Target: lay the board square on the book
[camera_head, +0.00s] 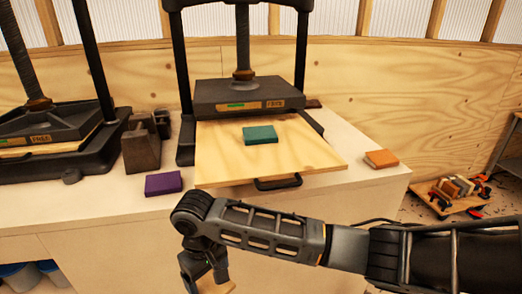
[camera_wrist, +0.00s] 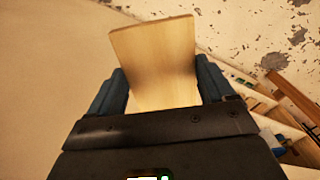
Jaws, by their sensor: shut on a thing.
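My gripper (camera_head: 205,274) hangs low in front of the bench at the bottom of the head view. It is shut on a pale wooden board (camera_wrist: 155,65), which stands out between the two blue fingers in the wrist view. Only a small part of the board (camera_head: 218,288) shows in the head view, at the bottom edge. A teal book (camera_head: 260,134) lies flat on the pulled-out wooden tray (camera_head: 225,168) of the middle press. A purple book (camera_head: 164,183) and an orange book (camera_head: 381,158) lie on the bench, left and right of the tray. The board is apart from all three.
The press's dark platen (camera_head: 225,92) is raised behind the teal book. A black handle (camera_head: 278,183) sticks out at the tray's front. A second press (camera_head: 50,140) and dark blocks (camera_head: 141,150) stand left. A low cart (camera_head: 450,198) stands on the floor at right.

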